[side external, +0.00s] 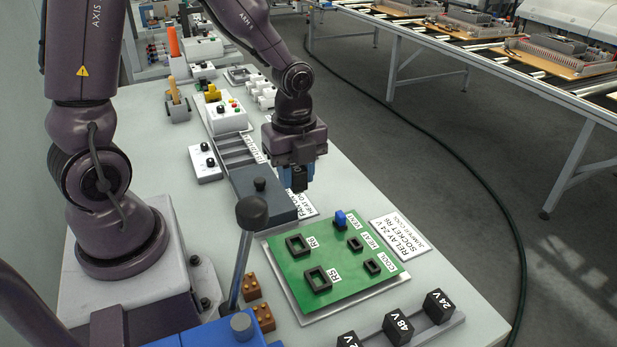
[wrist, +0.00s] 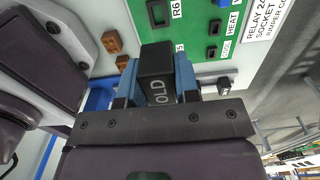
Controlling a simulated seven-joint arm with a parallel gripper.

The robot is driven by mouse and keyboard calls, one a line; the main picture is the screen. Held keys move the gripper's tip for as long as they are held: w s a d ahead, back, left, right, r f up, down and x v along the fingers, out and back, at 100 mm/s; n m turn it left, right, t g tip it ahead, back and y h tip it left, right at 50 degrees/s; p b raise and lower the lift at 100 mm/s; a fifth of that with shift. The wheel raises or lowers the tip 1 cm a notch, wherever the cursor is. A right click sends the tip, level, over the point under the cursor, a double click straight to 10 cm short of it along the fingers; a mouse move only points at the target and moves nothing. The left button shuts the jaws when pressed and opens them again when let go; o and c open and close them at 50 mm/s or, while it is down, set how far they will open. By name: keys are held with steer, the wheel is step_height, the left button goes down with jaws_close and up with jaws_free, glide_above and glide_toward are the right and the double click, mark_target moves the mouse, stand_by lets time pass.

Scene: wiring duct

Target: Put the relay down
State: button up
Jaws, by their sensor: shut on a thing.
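My gripper (side external: 299,184) is shut on a black relay (wrist: 156,72) marked OLD, held between its blue fingers. In the side view the relay (side external: 298,179) is mostly hidden by the fingers and hangs in the air, beyond the green board and close to a dark grey box with a black knob (side external: 262,192). The green board (side external: 330,272) has empty black sockets R6 (side external: 299,244) and R5 (side external: 317,279). A blue jumper (side external: 340,218) stands at the board's far edge, by the VENT label. In the wrist view the R6 socket (wrist: 158,12) shows above the relay.
Relays marked 24 V (side external: 438,306) and 48 V (side external: 398,327), and a partly cut-off one, stand in a grey rack at the front. A black-knobbed lever (side external: 246,240) rises left of the board. A card (side external: 401,236) reads relay 24 V, socket R6, jumper COOL.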

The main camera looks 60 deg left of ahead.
steer(key=w+a+f, duration=0.2)
steer(key=a+f, duration=0.1)
steer(key=a, duration=0.4)
glide_above(333, 196)
steer(key=f, duration=0.5)
steer(key=s+f, duration=0.1)
steer(key=f, duration=0.2)
steer(key=shift+d+f, duration=0.2)
steer(key=shift+f, duration=0.15)
steer(key=shift+w+a+f, duration=0.1)
steer(key=shift+w+f, duration=0.3)
steer(key=shift+f, duration=0.05)
steer(key=shift+w+f, duration=0.1)
steer(key=shift+f, duration=1.5)
steer(key=o, duration=0.9)
steer(key=shift+f, duration=0.15)
steer(key=shift+c, duration=0.2)
